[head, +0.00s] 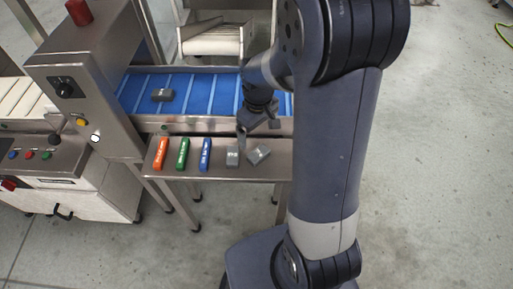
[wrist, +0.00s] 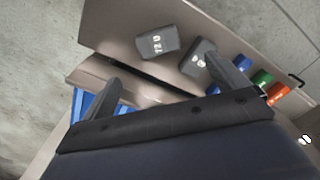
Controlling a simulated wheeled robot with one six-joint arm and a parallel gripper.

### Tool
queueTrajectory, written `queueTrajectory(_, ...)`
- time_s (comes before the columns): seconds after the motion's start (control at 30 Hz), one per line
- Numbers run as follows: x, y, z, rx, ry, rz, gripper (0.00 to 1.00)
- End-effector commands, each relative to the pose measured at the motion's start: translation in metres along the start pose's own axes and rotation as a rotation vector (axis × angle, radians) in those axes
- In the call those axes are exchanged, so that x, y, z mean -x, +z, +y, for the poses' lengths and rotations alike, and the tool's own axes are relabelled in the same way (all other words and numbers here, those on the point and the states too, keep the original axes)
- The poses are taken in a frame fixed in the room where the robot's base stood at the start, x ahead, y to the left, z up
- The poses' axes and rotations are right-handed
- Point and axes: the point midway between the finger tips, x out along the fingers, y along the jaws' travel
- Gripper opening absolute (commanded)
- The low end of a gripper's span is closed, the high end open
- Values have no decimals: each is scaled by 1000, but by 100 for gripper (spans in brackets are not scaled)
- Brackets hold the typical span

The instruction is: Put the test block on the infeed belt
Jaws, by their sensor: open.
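Two grey blocks with pale markings lie at the right of a narrow steel shelf, the left one (head: 232,156) and the tilted right one (head: 258,154). In the wrist view they show as one block (wrist: 157,43) and another (wrist: 197,60) near a finger. Another grey block (head: 163,95) lies on the blue infeed belt (head: 205,92). I cannot tell which is called the test block. My gripper (head: 258,131) is open and empty by the shelf's back edge, close to the two shelf blocks; its fingers also show in the wrist view (wrist: 168,86).
Orange (head: 161,153), green (head: 183,153) and blue (head: 205,154) bars lie on the shelf (head: 220,172) left of the grey blocks. A steel housing (head: 95,85) stands at the belt's left end. The belt's middle is clear. Floor is open at right.

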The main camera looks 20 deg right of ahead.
Motion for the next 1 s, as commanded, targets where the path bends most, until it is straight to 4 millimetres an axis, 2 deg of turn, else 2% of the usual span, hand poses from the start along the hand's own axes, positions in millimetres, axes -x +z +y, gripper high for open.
queueTrajectory(0.3,-47,1,1,7,3,-5,94)
queueTrajectory(0.53,-62,2,1,5,2,-5,94)
queueTrajectory(0.8,-97,3,3,5,3,-5,94)
queueTrajectory(1.0,-106,3,3,5,5,-1,94)
